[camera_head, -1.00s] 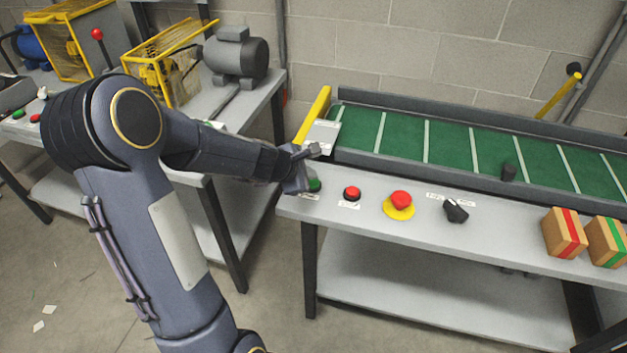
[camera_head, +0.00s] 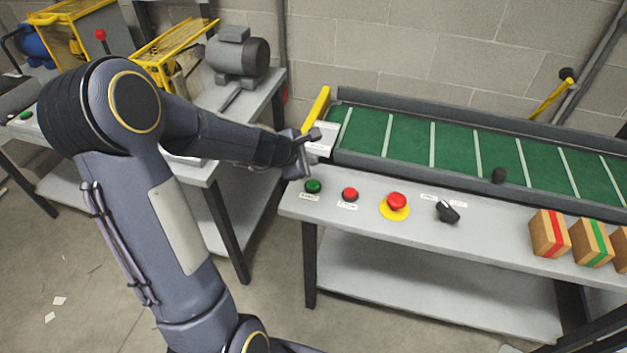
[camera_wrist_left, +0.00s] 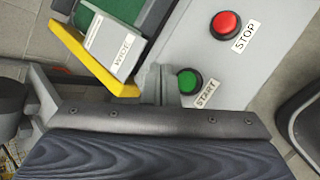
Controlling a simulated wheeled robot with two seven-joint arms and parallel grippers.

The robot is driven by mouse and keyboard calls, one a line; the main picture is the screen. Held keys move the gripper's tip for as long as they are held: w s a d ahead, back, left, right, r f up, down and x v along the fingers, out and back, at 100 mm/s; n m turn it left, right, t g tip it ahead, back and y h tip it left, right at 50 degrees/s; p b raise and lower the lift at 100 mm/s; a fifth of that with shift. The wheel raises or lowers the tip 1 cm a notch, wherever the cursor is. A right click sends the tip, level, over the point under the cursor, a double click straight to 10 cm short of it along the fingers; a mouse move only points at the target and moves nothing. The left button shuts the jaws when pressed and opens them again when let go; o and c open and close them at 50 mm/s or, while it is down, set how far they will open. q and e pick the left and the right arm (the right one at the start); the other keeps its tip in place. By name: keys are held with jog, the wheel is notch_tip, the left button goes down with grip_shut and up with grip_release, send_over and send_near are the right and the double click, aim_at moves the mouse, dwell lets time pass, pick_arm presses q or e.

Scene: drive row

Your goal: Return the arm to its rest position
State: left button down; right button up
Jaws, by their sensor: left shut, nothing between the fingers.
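My left arm comes in from the left in the head view. Its gripper (camera_head: 309,142) is shut and empty, above the left end of the conveyor bench, just behind and above the green START button (camera_head: 313,186). In the wrist view the closed fingers (camera_wrist_left: 158,88) show beside the green button (camera_wrist_left: 188,81), with the red STOP button (camera_wrist_left: 226,23) farther off. The gripper appears clear of the button in the head view. My right gripper is not in view.
The conveyor (camera_head: 455,150) runs behind a red button (camera_head: 350,194), a red mushroom button (camera_head: 396,201) and a black selector (camera_head: 447,211). Striped boxes (camera_head: 549,233) stand at the right. A left bench holds a motor (camera_head: 238,57) and yellow guards (camera_head: 165,50). Floor shows below.

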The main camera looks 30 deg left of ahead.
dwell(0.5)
pick_arm(q)
jog(key=s+d+r+m+h, duration=0.3)
jog(key=s+d+r+m, duration=0.6)
jog(key=s+r+m, duration=0.1)
jog(key=s+d+f+m+g+y, duration=0.1)
jog(key=s+d+f+m+g, duration=0.1)
jog(key=s+m, duration=1.1)
jog(key=s+d+g, duration=0.1)
jog(key=s, duration=0.4)
jog(key=shift+f, duration=0.2)
